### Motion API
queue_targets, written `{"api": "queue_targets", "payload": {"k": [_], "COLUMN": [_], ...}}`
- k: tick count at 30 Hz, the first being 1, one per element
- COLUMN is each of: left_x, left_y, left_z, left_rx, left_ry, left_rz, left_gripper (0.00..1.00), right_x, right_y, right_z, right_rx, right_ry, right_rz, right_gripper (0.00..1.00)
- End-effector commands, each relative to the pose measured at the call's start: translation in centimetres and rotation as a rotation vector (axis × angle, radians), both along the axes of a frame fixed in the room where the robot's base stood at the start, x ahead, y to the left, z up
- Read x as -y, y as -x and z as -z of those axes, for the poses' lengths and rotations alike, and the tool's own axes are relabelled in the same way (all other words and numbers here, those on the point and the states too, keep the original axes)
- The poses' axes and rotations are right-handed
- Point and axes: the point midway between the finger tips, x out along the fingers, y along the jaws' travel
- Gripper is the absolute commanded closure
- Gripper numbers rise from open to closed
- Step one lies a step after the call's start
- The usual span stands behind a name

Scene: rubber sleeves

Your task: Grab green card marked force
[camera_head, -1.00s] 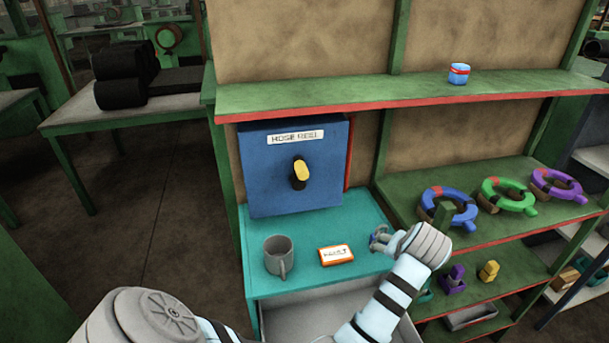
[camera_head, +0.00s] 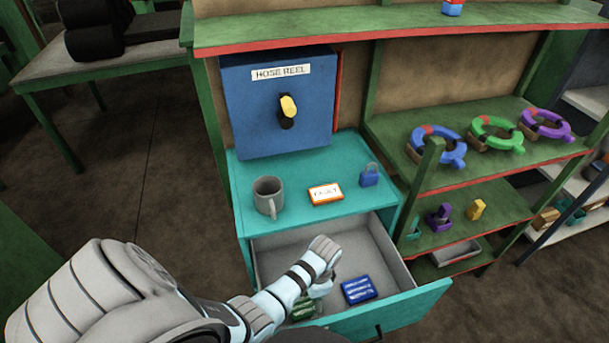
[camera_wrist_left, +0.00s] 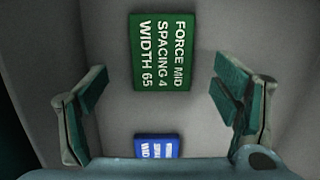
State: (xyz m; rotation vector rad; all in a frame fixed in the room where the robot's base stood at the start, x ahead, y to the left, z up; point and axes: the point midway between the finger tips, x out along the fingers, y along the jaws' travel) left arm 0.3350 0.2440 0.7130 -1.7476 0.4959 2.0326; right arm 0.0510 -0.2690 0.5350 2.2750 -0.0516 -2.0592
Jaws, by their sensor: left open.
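The green card (camera_wrist_left: 161,52) lies flat in the open drawer and reads "FORCE MID SPACING 4 WIDTH 65" in the left wrist view. In the head view the green card (camera_head: 306,308) is partly hidden by my arm. My left gripper (camera_wrist_left: 160,105) is open and empty above the drawer floor, with the green card ahead of and between its fingers. In the head view the left gripper (camera_head: 318,286) is inside the drawer, beside the cards. A blue card (camera_head: 358,290) lies to the right of the green one. My right gripper is not in view.
The teal drawer (camera_head: 408,303) is pulled open, its walls around my gripper. On the cabinet top stand a grey mug (camera_head: 267,194), an orange-edged label (camera_head: 325,194) and a blue padlock (camera_head: 370,176). A blue hose reel box (camera_head: 300,120) stands behind. Shelves with colored rings are at the right.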

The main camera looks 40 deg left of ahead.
Motion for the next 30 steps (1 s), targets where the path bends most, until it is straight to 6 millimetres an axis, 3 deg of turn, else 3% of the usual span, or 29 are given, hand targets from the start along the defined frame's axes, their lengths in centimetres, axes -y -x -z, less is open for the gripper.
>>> {"api": "queue_targets", "payload": {"k": [1,4,12,21,30], "left_x": [-0.4,-0.5,-0.6,-0.6,-0.6], "left_y": [0.4,0.6,0.6,0.6,0.6], "left_z": [1.4,3.1,3.4,3.3,3.0], "left_rx": [-0.003,-0.002,0.001,0.001,0.001], "left_ry": [-0.002,0.0,-0.001,-0.001,0.0], "left_rz": [0.0,0.0,0.0,0.0,0.0], "left_gripper": [0.18,0.18,0.2,0.68,0.7], "right_x": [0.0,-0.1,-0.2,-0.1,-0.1], "right_y": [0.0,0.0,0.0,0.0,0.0], "right_z": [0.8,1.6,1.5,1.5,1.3], "right_rx": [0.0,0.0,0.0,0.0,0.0], "right_ry": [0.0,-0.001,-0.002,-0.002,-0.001], "right_rz": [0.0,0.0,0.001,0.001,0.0], "right_gripper": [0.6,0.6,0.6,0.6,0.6]}}
